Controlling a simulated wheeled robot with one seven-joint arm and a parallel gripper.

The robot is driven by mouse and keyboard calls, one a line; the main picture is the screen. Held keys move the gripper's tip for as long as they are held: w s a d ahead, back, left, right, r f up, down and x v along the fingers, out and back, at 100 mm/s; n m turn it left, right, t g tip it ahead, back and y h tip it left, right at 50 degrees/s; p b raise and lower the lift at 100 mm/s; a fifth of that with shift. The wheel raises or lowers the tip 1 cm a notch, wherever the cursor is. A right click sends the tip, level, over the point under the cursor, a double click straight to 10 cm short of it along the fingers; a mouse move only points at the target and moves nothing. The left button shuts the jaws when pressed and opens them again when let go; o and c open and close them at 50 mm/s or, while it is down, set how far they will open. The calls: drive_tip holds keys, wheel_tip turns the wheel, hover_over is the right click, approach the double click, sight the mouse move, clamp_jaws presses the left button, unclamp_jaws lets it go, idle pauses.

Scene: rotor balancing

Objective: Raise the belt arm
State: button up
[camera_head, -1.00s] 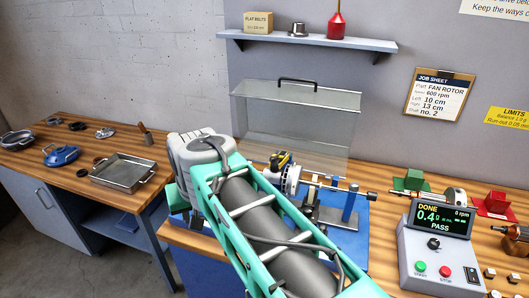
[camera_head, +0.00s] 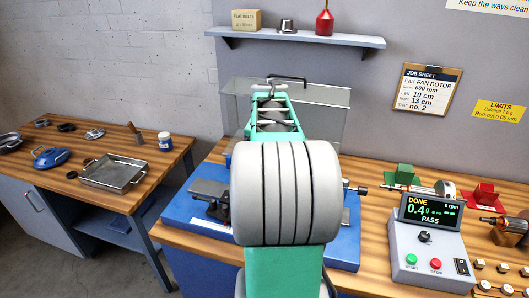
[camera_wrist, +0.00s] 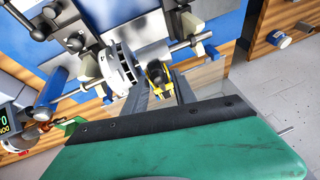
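The balancing machine stands on a blue base (camera_head: 180,222), mostly hidden behind my arm in the head view. In the wrist view a shaft carries a white marked disc (camera_wrist: 117,70) and a grey cylinder (camera_wrist: 152,54). A yellow and black part (camera_wrist: 158,75) sits beside them; I cannot tell for sure whether it belongs to the belt arm. My gripper (camera_wrist: 165,90) shows as two grey fingers, spread apart with the yellow and black part appearing between them. I see no contact. The gripper is hidden in the head view.
A clear cover with a black handle (camera_head: 288,79) stands behind my arm. A control box (camera_head: 430,245) reading DONE and PASS is at right. A shelf (camera_head: 350,40) hangs above.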

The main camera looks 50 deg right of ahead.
drive_tip(key=shift+c, duration=0.2)
clamp_jaws()
idle(1.1)
